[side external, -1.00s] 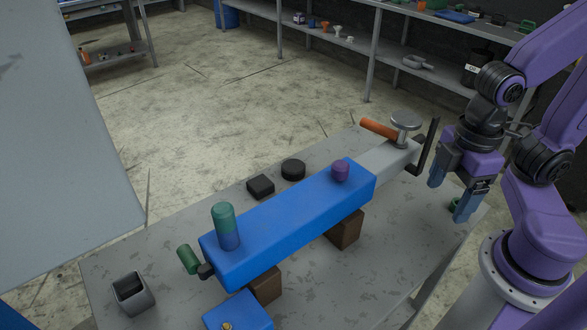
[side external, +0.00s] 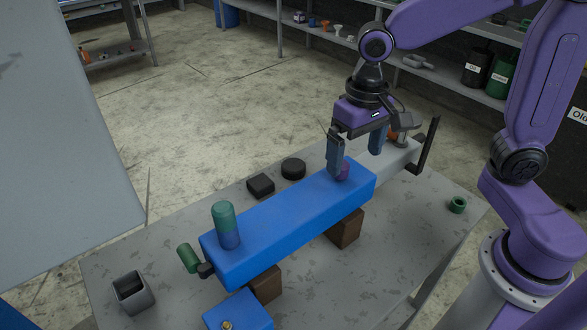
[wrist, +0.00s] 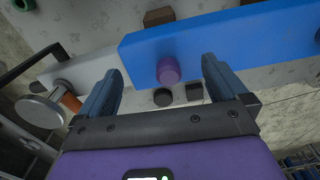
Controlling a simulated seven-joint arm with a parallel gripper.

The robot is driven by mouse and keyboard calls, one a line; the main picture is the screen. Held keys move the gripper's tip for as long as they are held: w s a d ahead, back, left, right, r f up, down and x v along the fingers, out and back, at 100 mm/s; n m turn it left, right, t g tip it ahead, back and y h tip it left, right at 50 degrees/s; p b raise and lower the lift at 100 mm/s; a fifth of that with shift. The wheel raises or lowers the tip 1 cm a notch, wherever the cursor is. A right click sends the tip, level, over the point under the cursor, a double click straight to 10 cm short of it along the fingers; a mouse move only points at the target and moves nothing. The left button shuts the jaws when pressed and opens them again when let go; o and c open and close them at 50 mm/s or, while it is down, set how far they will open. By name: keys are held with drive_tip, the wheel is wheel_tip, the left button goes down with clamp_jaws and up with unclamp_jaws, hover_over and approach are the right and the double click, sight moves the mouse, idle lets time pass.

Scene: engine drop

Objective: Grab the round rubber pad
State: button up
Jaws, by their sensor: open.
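The round rubber pad (side external: 293,168) is a flat black disc lying on the grey table behind the long blue block. Beside it lies a square black pad (side external: 261,186). In the wrist view the round pad (wrist: 164,97) shows below the purple cylinder, next to the square pad (wrist: 194,91). My gripper (side external: 357,158) is open and empty, above the right end of the blue block near the purple cylinder (side external: 342,173). In the wrist view its fingers (wrist: 163,85) are spread, with the purple cylinder showing between them. The pad is clear of both fingers.
The long blue block (side external: 280,228) rests on brown supports (side external: 345,229) and carries a green-blue cylinder (side external: 226,226). A grey bar with a black handle (side external: 428,145) extends from its right end. A grey cup (side external: 133,292) and a green ring (side external: 457,205) stand on the table.

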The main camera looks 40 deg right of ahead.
drive_tip(key=w+m, duration=1)
drive_tip(key=w, duration=0.3)
drive_tip(key=m, duration=1)
hover_over(294, 164)
drive_tip(key=f, duration=1.5)
drive_tip(key=shift+s+a, duration=0.3)
drive_tip(key=shift+w+d+f, duration=0.15)
drive_tip(key=shift+f, duration=1.25)
drive_tip(key=shift+w+d+f, duration=0.1)
drive_tip(key=shift+f, duration=1.3)
drive_tip(key=c, duration=1.2)
